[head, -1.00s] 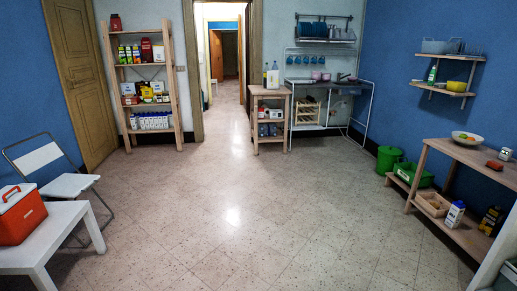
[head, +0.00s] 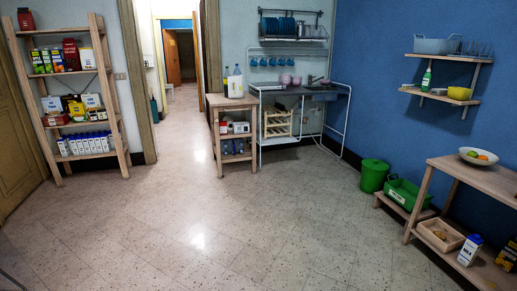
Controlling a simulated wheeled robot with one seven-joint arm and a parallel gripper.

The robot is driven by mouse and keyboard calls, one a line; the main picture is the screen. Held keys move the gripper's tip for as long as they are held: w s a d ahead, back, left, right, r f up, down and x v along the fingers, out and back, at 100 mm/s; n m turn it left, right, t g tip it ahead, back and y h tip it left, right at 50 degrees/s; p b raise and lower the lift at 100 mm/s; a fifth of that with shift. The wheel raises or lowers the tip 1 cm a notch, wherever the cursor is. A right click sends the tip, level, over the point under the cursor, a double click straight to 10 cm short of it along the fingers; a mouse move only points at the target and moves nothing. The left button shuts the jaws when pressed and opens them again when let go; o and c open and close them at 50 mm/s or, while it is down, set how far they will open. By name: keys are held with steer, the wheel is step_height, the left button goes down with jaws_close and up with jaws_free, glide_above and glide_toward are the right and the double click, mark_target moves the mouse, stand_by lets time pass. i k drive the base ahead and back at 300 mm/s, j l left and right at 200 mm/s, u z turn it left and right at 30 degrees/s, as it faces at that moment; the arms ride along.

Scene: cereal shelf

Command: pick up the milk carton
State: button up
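A white and blue milk carton (head: 470,249) stands upright on the low shelf of the wooden bench at the right, just right of a shallow wooden crate. Similar white and blue cartons (head: 85,144) stand in a row on the lowest stocked board of the tall shelf at the left. My gripper is not in view.
The wooden bench (head: 470,174) at the right holds a fruit bowl (head: 478,156) on top. The wooden crate (head: 440,235) and a dark yellow-marked package (head: 507,256) flank the carton. A green bin (head: 373,176) and green crate (head: 408,195) stand farther back. The middle floor is clear.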

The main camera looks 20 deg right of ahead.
mark_target(473, 243)
steer(key=i+z, duration=0.3)
steer(key=i, duration=0.25)
steer(key=i+j+z, duration=0.15)
steer(key=i+z, duration=0.15)
steer(key=i, duration=0.2)
steer(key=i+j+z, duration=0.3)
steer(key=i, duration=0.25)
steer(key=i+l+z, duration=0.2)
steer(key=i+z, duration=0.65)
steer(key=i+l, duration=0.15)
steer(key=i, duration=0.4)
steer(key=i+l+z, duration=0.1)
steer(key=i, duration=0.4)
